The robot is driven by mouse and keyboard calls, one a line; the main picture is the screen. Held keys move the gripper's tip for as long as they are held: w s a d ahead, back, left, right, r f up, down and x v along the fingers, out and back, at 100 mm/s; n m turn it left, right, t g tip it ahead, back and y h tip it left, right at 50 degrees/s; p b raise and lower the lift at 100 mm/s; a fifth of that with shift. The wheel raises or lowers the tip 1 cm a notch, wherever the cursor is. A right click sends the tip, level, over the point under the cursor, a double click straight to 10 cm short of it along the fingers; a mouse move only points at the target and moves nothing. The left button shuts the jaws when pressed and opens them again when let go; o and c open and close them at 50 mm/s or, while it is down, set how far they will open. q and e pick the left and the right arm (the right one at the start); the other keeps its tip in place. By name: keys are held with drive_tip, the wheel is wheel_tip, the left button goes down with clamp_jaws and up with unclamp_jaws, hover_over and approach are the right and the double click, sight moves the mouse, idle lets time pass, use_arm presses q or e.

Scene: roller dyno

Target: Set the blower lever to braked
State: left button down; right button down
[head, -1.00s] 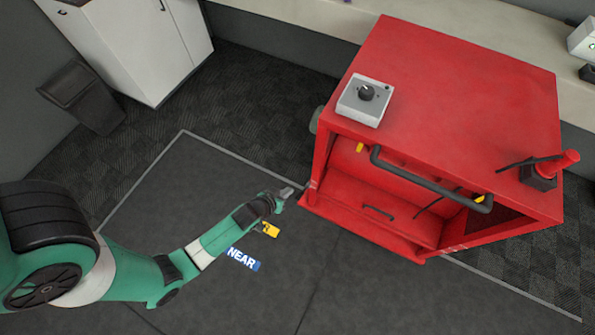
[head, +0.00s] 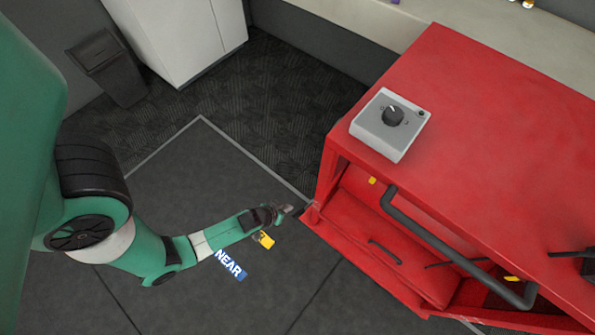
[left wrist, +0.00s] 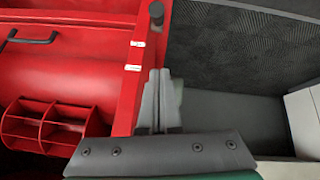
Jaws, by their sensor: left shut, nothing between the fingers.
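No part is clearly marked as the blower lever. A dark knob on a short stem (left wrist: 156,14) stands at the side edge of the red cabinet in the left wrist view, beyond my fingers; I cannot tell whether it is the lever. The red cabinet (head: 470,120) fills the right of the head view. My left gripper (head: 290,209) is shut and empty, close to the cabinet's near left corner. In the left wrist view its fingers (left wrist: 158,75) lie together beside the cabinet's edge. My right gripper is out of view.
A grey box with a black dial (head: 391,122) sits on the cabinet top. A dark bar handle (head: 450,250) crosses its front. A white cupboard (head: 180,35) and dark bin (head: 106,65) stand at the back left. Open floor (head: 200,165) lies left of the cabinet.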

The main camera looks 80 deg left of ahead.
sight(296, 213)
use_arm(q)
drive_tip(key=shift+w+f, duration=0.1)
drive_tip(key=shift+a+f, duration=0.1)
drive_tip(key=b+x, duration=0.7)
drive_tip(key=x, duration=0.4)
drive_tip(key=shift+f, duration=0.1)
drive_tip(key=s+d+f+b, duration=0.2)
drive_tip(key=shift+d, duration=0.35)
drive_tip(key=shift+w+a+r, duration=0.1)
